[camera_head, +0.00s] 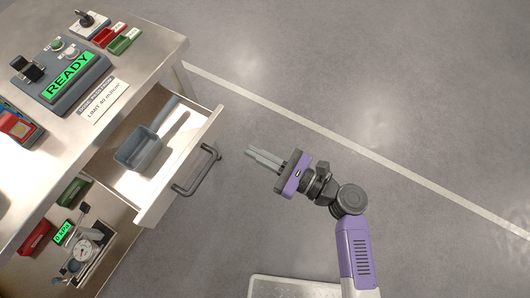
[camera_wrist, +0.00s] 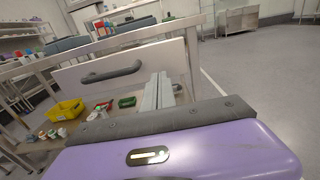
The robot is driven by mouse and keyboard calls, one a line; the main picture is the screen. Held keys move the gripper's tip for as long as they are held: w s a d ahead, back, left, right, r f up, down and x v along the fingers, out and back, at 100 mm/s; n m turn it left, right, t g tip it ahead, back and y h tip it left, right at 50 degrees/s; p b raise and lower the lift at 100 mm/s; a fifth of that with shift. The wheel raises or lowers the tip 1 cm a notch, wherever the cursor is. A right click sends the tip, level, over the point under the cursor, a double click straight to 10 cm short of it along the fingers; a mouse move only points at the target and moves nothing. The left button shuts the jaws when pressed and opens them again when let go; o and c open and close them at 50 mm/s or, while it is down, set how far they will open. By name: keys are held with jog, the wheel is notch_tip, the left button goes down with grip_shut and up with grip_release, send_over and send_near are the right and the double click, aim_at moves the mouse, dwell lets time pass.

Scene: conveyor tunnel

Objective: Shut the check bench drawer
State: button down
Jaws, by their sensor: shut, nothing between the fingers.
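The check bench drawer (camera_head: 181,167) stands pulled out from under the bench top (camera_head: 135,68) in the head view. A grey scoop-like tray with a handle (camera_head: 139,151) lies inside it. The drawer's dark bar handle (camera_head: 197,171) is on its front face. The drawer front (camera_wrist: 122,67) and handle (camera_wrist: 111,73) also show in the wrist view. My gripper (camera_head: 249,154) is shut and empty, to the right of the handle and apart from it, fingers pointing toward the drawer front. Its fingertips (camera_wrist: 157,80) overlap the drawer front in the wrist view; the exact gap is unclear.
On the bench top are a device reading READY (camera_head: 66,78), a switch box (camera_head: 88,23), and red and green bins (camera_head: 123,39). A lower shelf holds a gauge (camera_head: 84,250) and small bins. In the wrist view, a yellow bin (camera_wrist: 65,110) sits below.

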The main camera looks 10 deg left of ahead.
aim_at(159, 102)
jog(key=x, duration=0.9)
jog(key=shift+w+a, duration=0.1)
jog(key=shift+a, duration=0.2)
jog(key=b+x, duration=0.8)
jog(key=x, duration=1.3)
jog(key=shift+w+a+r, duration=0.1)
jog(key=shift+a+r, duration=0.1)
jog(key=shift+r, duration=0.15)
